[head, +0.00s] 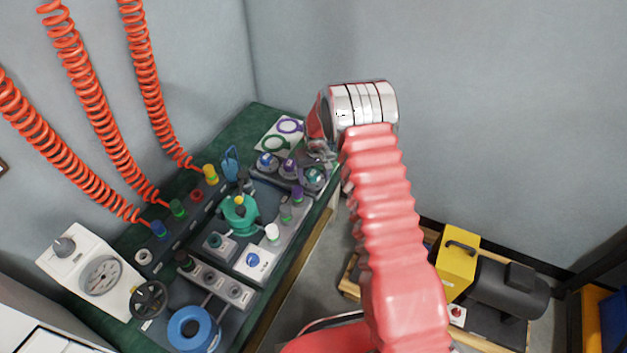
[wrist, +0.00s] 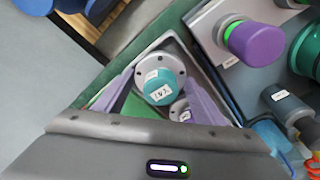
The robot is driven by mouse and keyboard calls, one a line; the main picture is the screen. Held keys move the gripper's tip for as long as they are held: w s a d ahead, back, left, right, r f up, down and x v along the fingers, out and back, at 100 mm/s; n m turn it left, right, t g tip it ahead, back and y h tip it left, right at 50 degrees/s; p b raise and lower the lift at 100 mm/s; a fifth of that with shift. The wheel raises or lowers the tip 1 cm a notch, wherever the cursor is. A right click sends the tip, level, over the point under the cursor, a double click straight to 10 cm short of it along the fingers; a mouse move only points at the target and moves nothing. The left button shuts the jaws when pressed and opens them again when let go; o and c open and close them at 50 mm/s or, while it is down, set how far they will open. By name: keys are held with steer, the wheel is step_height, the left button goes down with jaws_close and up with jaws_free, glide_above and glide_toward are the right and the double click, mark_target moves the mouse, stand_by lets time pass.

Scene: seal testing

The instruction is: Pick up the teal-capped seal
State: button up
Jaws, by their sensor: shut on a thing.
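The teal-capped seal (wrist: 160,90) has a round grey flange with bolt holes and a white label on its cap. In the wrist view it sits between the two pale purple fingers of my gripper (wrist: 165,84), which is shut on it. In the head view, the teal-capped seal (head: 315,178) shows at the far right end of the bench, just below my gripper (head: 318,152). My wrist hides part of that area. I cannot tell whether the seal is clear of the surface under it.
A blue-capped seal (head: 267,161) and a purple-capped seal (head: 288,168) are close to the left. A purple knob with a green band (wrist: 257,43) stands near the fingers in the wrist view. A teal fixture (head: 240,214) stands mid-bench. Open floor lies right of the bench.

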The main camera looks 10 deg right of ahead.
mark_target(314, 173)
steer(key=c, duration=0.3)
steer(key=shift+c, duration=0.2)
step_height(314, 173, up, 9)
steer(key=shift+r, duration=0.55)
stand_by(0.5)
steer(key=shift+s+r, duration=0.1)
steer(key=shift+r, duration=0.15)
steer(key=s+r, duration=1.4)
steer(key=shift+d+m, duration=0.15)
steer(key=shift+m, duration=0.25)
